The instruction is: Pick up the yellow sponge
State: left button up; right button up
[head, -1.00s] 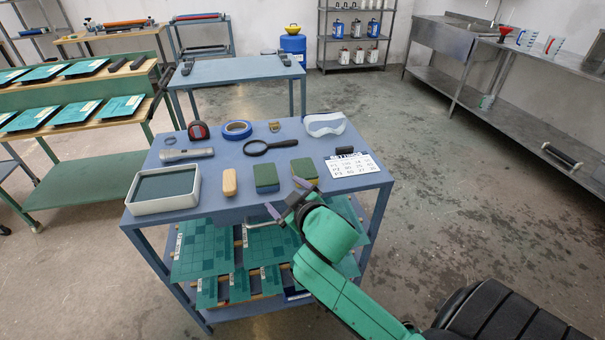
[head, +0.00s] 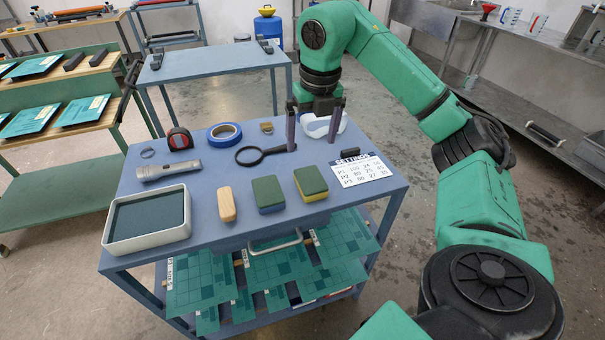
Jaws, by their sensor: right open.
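The yellow sponge (head: 311,186) lies on the blue table (head: 230,228) near its front edge, with a green top face and yellow sides. My right gripper (head: 312,147) points down above the table, beyond the sponge. Its two fingers are spread apart with nothing between them. The gripper is apart from the sponge, which is fully visible. My left gripper is not in view.
A similar sponge with blue sides (head: 268,194) lies just left. A tan block (head: 227,204) and a grey tray (head: 147,243) stand further left. A settings card (head: 362,172) lies right. A magnifier (head: 250,156) and goggles (head: 310,124) lie near my gripper.

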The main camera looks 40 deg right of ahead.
jog(key=f, duration=0.2)
jog(key=f+b, duration=0.2)
jog(key=f, duration=0.1)
jog(key=shift+s+d+f, duration=0.15)
jog(key=shift+d+f, duration=0.15)
jog(key=f, duration=0.2)
jog(key=w+f, duration=0.1)
jog(key=f, duration=0.5)
jog(key=shift+w+d, duration=0.2)
jog(key=shift+d, duration=0.05)
jog(key=shift+w+f, duration=0.1)
jog(key=shift+f, duration=0.15)
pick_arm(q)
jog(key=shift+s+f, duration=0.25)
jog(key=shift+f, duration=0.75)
pick_arm(e)
jog(key=c, duration=1.2)
jog(key=shift+o, duration=0.2)
notch_tip(320, 180, up, 12)
jog(key=p, duration=0.1)
notch_tip(320, 180, up, 8)
jog(key=p, duration=0.6)
send_over(311, 179)
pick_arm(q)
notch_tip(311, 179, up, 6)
pick_arm(e)
jog(key=shift+r, duration=0.1)
pick_arm(q)
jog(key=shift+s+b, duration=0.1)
jog(key=shift+b, duration=0.2)
